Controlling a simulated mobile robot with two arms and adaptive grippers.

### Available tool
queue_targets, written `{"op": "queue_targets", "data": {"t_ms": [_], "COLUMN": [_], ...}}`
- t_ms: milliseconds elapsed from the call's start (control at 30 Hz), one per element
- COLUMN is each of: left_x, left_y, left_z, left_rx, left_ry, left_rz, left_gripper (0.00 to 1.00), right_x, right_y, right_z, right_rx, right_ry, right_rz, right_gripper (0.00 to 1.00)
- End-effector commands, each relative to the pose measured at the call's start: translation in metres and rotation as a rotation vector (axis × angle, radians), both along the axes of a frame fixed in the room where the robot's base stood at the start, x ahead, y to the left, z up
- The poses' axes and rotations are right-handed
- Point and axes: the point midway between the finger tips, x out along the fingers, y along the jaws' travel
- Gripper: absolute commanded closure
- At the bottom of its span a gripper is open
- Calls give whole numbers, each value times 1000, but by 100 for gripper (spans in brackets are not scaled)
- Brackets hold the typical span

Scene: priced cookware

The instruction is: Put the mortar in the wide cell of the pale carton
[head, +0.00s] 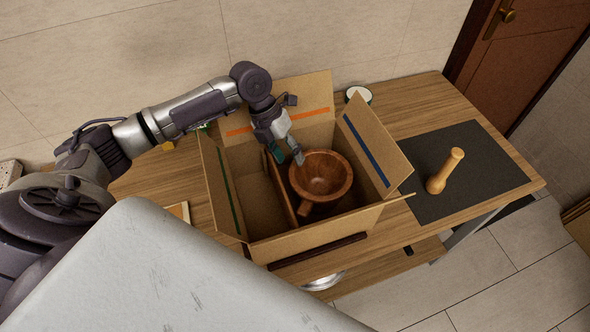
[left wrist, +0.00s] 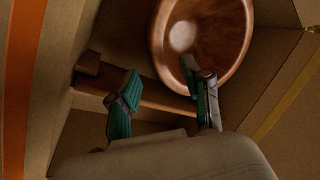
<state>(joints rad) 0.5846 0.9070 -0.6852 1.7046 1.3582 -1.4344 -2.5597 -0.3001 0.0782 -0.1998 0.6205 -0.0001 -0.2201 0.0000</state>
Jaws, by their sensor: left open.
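The mortar (head: 322,175) is a reddish-brown wooden bowl. It sits upright inside the pale carton (head: 318,238), in the wider right-hand cell, beside the divider (head: 282,192). The narrower left cell looks empty. My left gripper (head: 287,156) reaches down into the carton at the mortar's upper-left rim. In the left wrist view its green-padded fingers (left wrist: 160,102) are apart. One finger overlaps the rim of the mortar (left wrist: 205,35) and the other is out beyond the divider (left wrist: 150,97). I cannot tell whether a finger touches the mortar. My right gripper is not in view.
The carton's flaps stand open, one with an orange stripe (head: 290,118) at the back. A round lidded container (head: 358,94) is behind the carton. The wooden table (head: 410,100) is clear at the back right.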

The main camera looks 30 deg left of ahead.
Motion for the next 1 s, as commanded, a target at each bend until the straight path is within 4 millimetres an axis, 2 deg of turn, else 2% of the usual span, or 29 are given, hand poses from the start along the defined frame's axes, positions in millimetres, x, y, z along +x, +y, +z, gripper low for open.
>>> {"op": "queue_targets", "data": {"t_ms": [100,300,900,1000], "left_x": [0,-1,-2,-2], "left_y": [9,17,19,19], "left_z": [20,42,46,55], "left_rx": [2,0,0,0], "left_ry": [-3,0,1,1], "left_rz": [-1,0,0,0], "left_gripper": [51,51,51,51], "right_x": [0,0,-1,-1], "right_y": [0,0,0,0], "right_z": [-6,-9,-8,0], "right_rx": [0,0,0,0], "right_ry": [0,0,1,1], "right_rz": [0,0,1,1], "right_gripper": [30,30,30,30]}}
